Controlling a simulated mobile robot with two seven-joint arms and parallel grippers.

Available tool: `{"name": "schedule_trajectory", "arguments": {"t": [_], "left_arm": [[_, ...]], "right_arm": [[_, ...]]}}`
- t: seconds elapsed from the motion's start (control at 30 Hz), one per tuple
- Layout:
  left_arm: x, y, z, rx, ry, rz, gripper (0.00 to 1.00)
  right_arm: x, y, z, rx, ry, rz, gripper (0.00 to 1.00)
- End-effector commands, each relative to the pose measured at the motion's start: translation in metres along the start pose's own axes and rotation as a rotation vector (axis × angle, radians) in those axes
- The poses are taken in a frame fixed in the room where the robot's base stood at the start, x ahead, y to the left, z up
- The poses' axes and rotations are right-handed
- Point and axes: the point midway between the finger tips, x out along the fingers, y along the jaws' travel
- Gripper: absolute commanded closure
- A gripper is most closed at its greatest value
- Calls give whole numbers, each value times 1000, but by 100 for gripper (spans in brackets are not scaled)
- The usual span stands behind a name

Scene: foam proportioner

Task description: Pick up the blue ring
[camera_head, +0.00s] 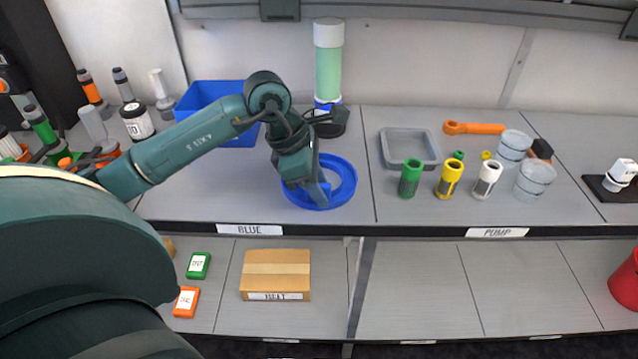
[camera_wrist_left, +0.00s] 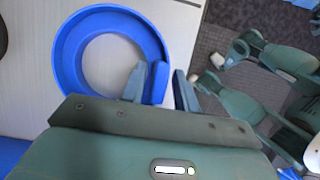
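The blue ring (camera_head: 340,188) lies flat on the upper shelf, above the BLUE label; it also shows in the left wrist view (camera_wrist_left: 72,62). My left gripper (camera_head: 321,193) points down at the ring's near side. In the left wrist view its fingers (camera_wrist_left: 160,88) stand apart, one over the ring's inner side and one outside, with the ring's rim between them. A gap shows between the fingers, so it looks open; contact with the rim is not clear. The arm hides part of the ring's left side in the head view. My right gripper cannot be made out.
A blue bin (camera_head: 205,97) and a tall green-filled cylinder (camera_head: 328,70) stand behind the ring. A grey tray (camera_head: 408,163) and green (camera_head: 411,178), yellow (camera_head: 450,180) and white (camera_head: 487,180) cylinders stand to the right. The shelf edge is close in front.

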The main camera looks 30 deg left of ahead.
Motion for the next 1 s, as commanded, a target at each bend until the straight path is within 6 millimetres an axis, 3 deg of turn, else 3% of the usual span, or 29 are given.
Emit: {"name": "schedule_trajectory", "arguments": {"t": [0.37, 0.77, 1.0], "left_arm": [[0, 0, 0, 0, 0, 1, 100], [-5, 1, 2, 1, -2, 3, 100], [-44, 2, 19, 3, -4, 8, 100]], "right_arm": [[-1, 0, -4, -1, 7, -1, 64], [-1, 0, -4, -1, 9, -1, 64], [-1, 0, -5, -3, 6, 0, 64]]}}
